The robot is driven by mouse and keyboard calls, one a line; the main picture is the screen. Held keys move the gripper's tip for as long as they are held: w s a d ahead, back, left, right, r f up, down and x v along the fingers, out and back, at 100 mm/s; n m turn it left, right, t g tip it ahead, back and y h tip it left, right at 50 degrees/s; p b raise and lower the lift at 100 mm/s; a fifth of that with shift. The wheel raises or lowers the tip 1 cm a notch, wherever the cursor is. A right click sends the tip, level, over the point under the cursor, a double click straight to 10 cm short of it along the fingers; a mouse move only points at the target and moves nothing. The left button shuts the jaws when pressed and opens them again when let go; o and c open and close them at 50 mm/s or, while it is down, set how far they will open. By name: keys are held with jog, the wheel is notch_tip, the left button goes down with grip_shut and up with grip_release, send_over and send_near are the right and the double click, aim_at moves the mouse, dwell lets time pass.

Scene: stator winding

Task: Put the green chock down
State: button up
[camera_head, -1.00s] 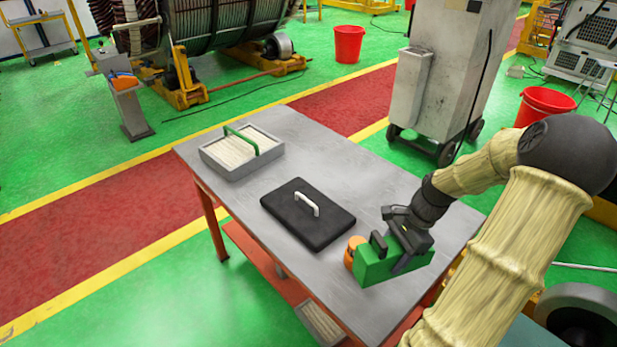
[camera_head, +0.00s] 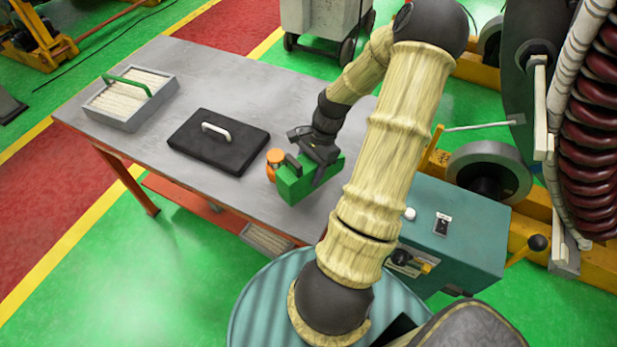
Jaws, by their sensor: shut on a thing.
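The green chock (camera_head: 298,187) is a green block with a dark handle, at the right part of the grey table (camera_head: 222,75). My gripper (camera_head: 306,170) is shut on it from above, its dark fingers across the block. The block is at or just above the tabletop near the front edge; I cannot tell whether it touches. An orange round thing (camera_head: 274,160) stands just left of and behind the block. My arm hides part of the table's right end.
A black case with a white handle (camera_head: 219,142) lies left of the chock. A grey tray of pale strips with a green handle (camera_head: 120,107) stands at the far left. A teal control box (camera_head: 460,235) and a large coil with rollers are at the right.

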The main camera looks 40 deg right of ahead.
jog(key=shift+f, duration=2.05)
jog(key=shift+w+f, duration=0.1)
jog(key=shift+f, duration=0.05)
jog(key=o, duration=1.5)
jog(key=b+v, duration=0.1)
jog(key=v, duration=1)
jog(key=shift+d+r, duration=0.1)
jog(key=shift+r, duration=0.25)
jog(key=shift+s+r, duration=0.2)
jog(key=shift+r, duration=0.1)
jog(key=shift+w, duration=0.1)
